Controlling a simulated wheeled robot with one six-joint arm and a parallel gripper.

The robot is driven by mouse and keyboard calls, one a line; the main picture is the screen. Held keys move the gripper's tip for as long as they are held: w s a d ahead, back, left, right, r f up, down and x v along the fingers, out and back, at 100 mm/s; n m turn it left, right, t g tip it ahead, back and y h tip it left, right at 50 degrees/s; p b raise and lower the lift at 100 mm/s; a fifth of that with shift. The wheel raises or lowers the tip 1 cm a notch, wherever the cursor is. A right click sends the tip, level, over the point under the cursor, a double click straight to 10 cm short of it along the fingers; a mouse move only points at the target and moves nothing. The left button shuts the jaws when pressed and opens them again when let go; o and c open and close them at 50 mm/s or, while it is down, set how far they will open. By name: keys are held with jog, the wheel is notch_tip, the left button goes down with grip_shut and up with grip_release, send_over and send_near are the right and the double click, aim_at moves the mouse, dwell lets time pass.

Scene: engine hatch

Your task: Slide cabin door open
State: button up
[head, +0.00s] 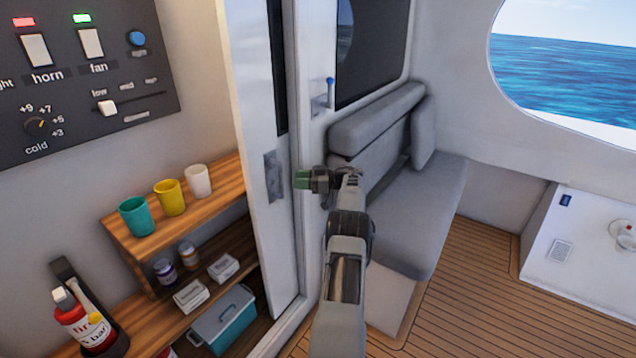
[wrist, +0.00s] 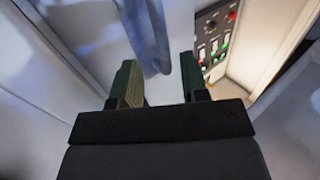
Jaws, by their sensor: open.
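The white cabin door (head: 256,110) stands upright in the middle of the head view, with a dark window strip and a grey handle plate (head: 275,177) on its face. My gripper (head: 301,180) has dark green fingers and is just right of the handle plate, close to the door edge. In the wrist view my gripper (wrist: 163,88) is open, its two fingers apart. A blue-grey upright strip (wrist: 155,35) reaches down from the top to between the fingers. I cannot tell whether it touches them or which part of the door it is.
A wooden shelf (head: 190,209) with cups and boxes is left of the door, below a switch panel (head: 82,70). A fire extinguisher (head: 84,325) stands at the lower left. A grey bench (head: 395,205) is behind my arm. The wooden floor (head: 470,290) on the right is clear.

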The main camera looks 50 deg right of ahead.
jog(key=v, duration=0.7)
jog(key=shift+d, duration=0.1)
dwell(0.5)
